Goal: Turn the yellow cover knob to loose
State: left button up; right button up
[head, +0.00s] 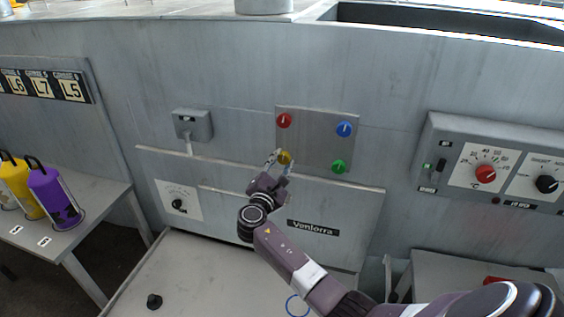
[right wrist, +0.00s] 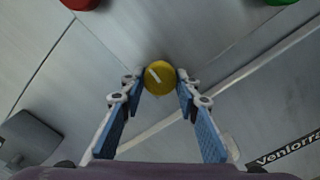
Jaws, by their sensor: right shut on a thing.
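The yellow cover knob (head: 285,158) is at the lower left corner of a square grey cover plate (head: 318,140) on the machine's wall. It also shows in the right wrist view (right wrist: 159,80), with a white line slanting from upper left to lower right. My right gripper (head: 281,160) is shut on the yellow knob, one fingertip on each side of it. The knob's face is clear between the fingertips in the right wrist view. My left gripper is in neither view.
A red knob (head: 284,120), a blue knob (head: 344,129) and a green knob (head: 338,166) are at the plate's other corners. A control box (head: 433,146) with dials is at right. Purple and yellow cylinders (head: 54,197) stand on a side table at left.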

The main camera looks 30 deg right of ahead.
jog(key=o, duration=0.9)
jog(key=shift+f, duration=0.15)
jog(key=shift+o, duration=1.3)
jog(key=v, duration=1.2)
